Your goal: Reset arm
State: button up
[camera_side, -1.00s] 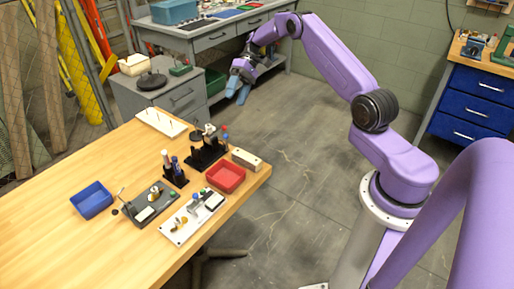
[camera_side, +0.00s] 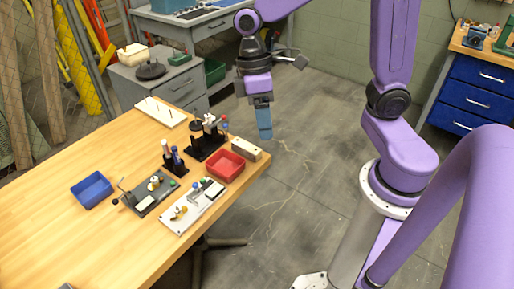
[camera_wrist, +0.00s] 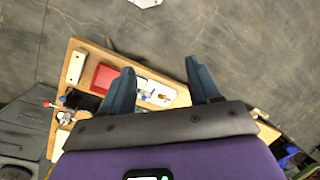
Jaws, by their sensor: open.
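My gripper (camera_side: 264,122) hangs in the air with its blue fingers pointing down, just beyond the table's right corner in the side view. In the wrist view its two fingers (camera_wrist: 164,88) stand apart with nothing between them, so it is open and empty. The wooden table (camera_side: 60,220) lies below and to the left. A red bin (camera_side: 225,166) and a light wooden block (camera_side: 246,149) are the things on the table closest to my gripper in the side view.
A blue bin (camera_side: 91,190), a dark fixture board (camera_side: 150,193), a white fixture board (camera_side: 192,207), a black holder (camera_side: 205,146) and a white peg board (camera_side: 160,112) stand on the table. Grey drawers (camera_side: 168,85) are behind. Floor beyond the table is open.

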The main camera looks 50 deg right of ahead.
jog(key=s+d+f+n+t, duration=0.1)
jog(key=s+d+n, duration=0.3)
jog(key=s, duration=0.8)
jog(key=shift+s+d+t, duration=0.15)
jog(key=shift+s+t, duration=0.25)
jog(key=shift+t, duration=0.5)
